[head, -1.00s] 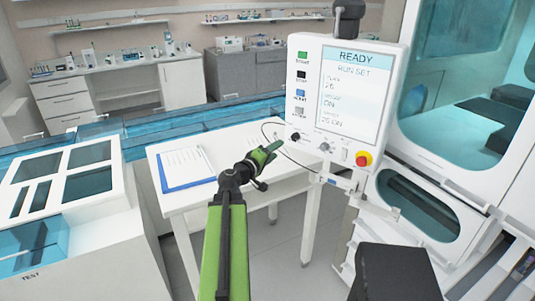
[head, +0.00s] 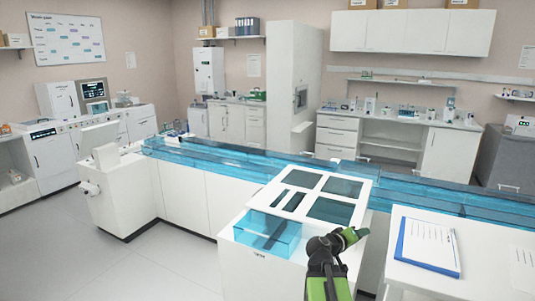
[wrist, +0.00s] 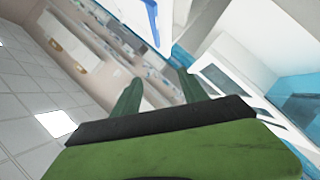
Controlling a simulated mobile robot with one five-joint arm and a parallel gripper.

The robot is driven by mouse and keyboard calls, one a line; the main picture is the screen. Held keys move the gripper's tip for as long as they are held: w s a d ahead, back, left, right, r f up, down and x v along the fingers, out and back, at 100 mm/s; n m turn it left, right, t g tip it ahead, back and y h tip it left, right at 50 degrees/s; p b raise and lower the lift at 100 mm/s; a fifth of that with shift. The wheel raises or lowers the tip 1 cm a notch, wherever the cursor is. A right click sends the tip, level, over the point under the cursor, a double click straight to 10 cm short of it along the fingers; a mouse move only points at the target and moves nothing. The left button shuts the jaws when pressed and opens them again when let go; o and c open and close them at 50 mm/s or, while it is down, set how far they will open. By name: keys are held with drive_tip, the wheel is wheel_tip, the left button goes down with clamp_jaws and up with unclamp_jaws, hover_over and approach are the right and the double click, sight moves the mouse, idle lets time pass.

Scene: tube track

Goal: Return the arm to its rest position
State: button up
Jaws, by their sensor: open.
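My gripper (head: 354,236) shows at the lower middle of the head view, at the end of my green and black arm. It is in front of the white test unit and left of the small white table. In the wrist view its two green fingers (wrist: 158,92) stand apart with nothing between them. The arm's lower part is cut off by the bottom edge of the head view.
The white test unit (head: 285,262) with dark windows and a blue clear bin (head: 268,232) is close by. A blue clipboard (head: 428,246) lies on the white table (head: 480,283). The blue-covered track (head: 215,166) runs behind. Open floor (head: 130,275) is at left.

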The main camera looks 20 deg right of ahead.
drive_tip(key=w+a+f+n+y, duration=0.1)
drive_tip(key=w+a+f+y, duration=0.15)
drive_tip(key=a, duration=0.65)
drive_tip(key=w+a+f+y, duration=0.2)
drive_tip(key=w+a+f, duration=0.15)
drive_tip(key=a, duration=0.65)
drive_tip(key=w+a+f+n+y, duration=0.15)
drive_tip(key=a+f, duration=0.25)
drive_tip(key=a, duration=0.5)
drive_tip(key=s+a+f+g+y, duration=0.2)
drive_tip(key=s+a+f+y, duration=0.1)
drive_tip(key=a, duration=0.6)
drive_tip(key=s+a+f+g+y, duration=0.2)
drive_tip(key=s+a+f+y, duration=0.1)
drive_tip(key=a, duration=0.7)
drive_tip(key=shift+s+n+y, duration=0.45)
drive_tip(key=shift+s+y, duration=0.35)
drive_tip(key=shift+s, duration=0.45)
